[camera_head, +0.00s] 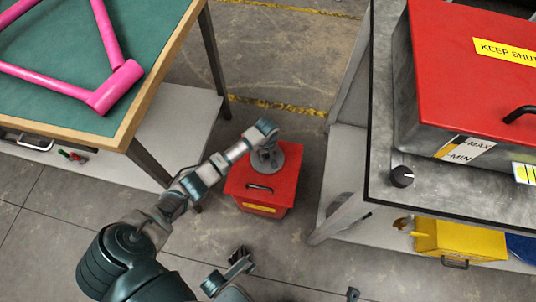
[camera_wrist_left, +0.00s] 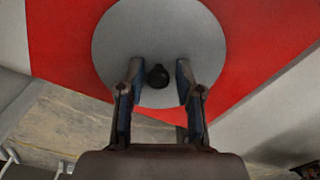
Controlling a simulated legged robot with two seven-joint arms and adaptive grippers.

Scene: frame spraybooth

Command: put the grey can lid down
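The grey can lid is a round grey disc with a black knob, seen in the left wrist view (camera_wrist_left: 158,30). In the head view the lid (camera_head: 290,156) shows on top of the red box (camera_head: 283,188), partly hidden by my left gripper (camera_head: 266,152). In the left wrist view my left gripper's fingers (camera_wrist_left: 159,74) stand apart on either side of the knob (camera_wrist_left: 158,76), with gaps visible on both sides. The lid appears to rest on the red top. My right gripper (camera_head: 240,256) is low in the head view, small and dark; its opening is unclear.
A green-topped table (camera_head: 150,45) with a pink frame (camera_head: 120,82) stands at the left. A grey bench (camera_head: 380,150) with a large red-lidded container (camera_head: 470,60) stands at the right. A yellow box (camera_head: 455,238) sits under it. Floor between is clear around the red box.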

